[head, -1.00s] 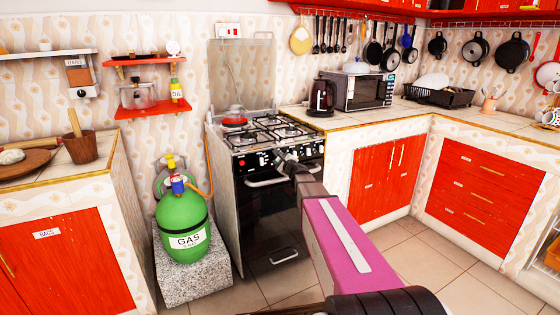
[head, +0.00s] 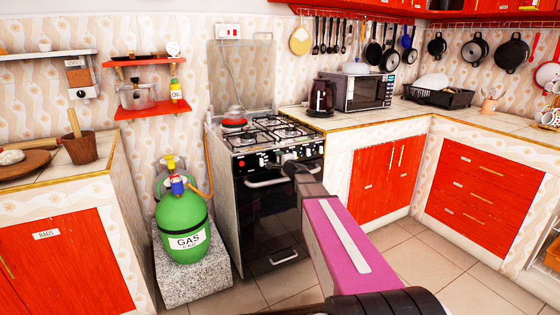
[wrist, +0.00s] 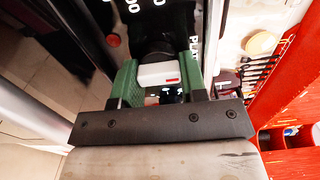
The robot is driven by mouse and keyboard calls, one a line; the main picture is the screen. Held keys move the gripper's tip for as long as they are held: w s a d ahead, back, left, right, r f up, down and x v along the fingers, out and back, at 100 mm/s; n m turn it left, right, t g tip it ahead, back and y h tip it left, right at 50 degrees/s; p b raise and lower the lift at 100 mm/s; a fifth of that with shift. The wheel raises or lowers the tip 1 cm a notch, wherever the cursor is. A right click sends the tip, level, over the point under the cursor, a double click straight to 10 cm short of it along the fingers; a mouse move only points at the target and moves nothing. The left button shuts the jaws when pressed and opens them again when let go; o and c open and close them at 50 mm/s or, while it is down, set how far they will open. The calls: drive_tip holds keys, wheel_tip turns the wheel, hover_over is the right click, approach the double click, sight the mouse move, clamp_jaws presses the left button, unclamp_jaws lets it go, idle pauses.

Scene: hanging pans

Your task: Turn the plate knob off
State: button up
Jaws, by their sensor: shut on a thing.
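The stove (head: 275,140) stands against the back wall, with a row of knobs along its front panel. The plate knob (wrist: 158,76) is white with a red mark. In the wrist view it sits between the green fingers of my gripper (wrist: 158,68), near white lettering that starts "PLA". My gripper is shut on it. In the head view my gripper (head: 291,160) is at the front panel and covers the knob.
A green gas cylinder (head: 183,228) stands on a stone block left of the stove. The counter (head: 366,127) with red cupboards adjoins on the right. The oven door handle (head: 268,182) lies just below the knob panel. Tiled floor in front is open.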

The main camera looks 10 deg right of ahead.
idle(0.6)
drive_tip(key=o, duration=0.6)
drive_tip(key=shift+o, duration=0.2)
drive_tip(key=v, duration=1.1)
